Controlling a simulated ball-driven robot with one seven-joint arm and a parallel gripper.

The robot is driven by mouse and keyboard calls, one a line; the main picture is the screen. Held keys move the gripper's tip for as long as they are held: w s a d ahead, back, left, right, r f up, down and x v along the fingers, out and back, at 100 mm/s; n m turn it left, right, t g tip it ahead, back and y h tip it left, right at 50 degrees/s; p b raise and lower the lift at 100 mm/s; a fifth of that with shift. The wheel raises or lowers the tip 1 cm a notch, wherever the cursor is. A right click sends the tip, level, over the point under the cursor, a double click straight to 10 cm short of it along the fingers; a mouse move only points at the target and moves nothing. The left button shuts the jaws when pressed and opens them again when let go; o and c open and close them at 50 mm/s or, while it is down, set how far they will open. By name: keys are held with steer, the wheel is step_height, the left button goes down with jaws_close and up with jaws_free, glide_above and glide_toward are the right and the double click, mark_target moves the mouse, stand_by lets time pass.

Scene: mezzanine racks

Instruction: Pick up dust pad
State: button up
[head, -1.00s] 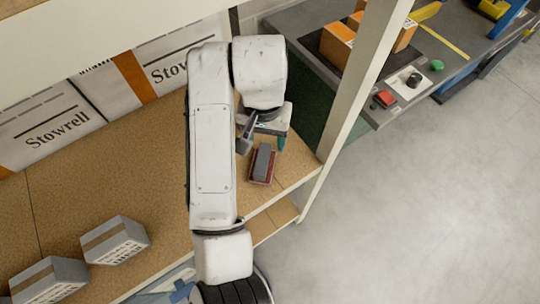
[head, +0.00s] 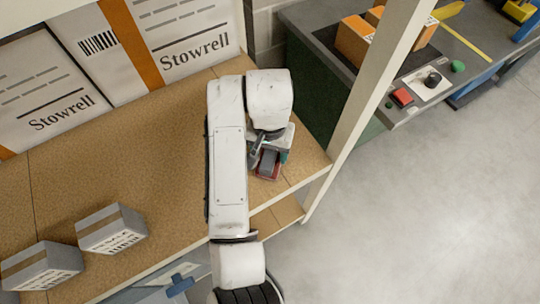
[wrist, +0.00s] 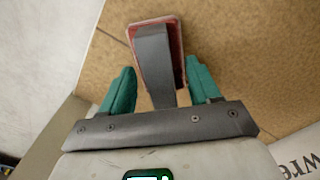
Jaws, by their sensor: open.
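The dust pad (head: 267,170) has a red base and a grey strap-like handle on top. It lies on the tan shelf board near its right front end. It also shows in the wrist view (wrist: 153,52), at the top middle. My gripper (head: 268,154) is close over the pad's far end in the head view, partly hiding it. In the wrist view my gripper's green fingers (wrist: 160,78) are open and apart, one on each side of the grey handle. Nothing is held. I cannot tell whether the fingers touch the pad.
Two grey cartons (head: 112,229) (head: 42,268) sit at the left front of the shelf board (head: 130,170). Large Stowrell boxes (head: 185,38) stand along its back. A cream upright post (head: 365,95) rises to the right of the pad. A workbench with orange boxes (head: 360,40) stands beyond.

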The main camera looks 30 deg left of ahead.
steer(key=shift+f, duration=0.25)
steer(key=shift+c, duration=0.4)
jaws_close()
steer(key=shift+r, duration=0.1)
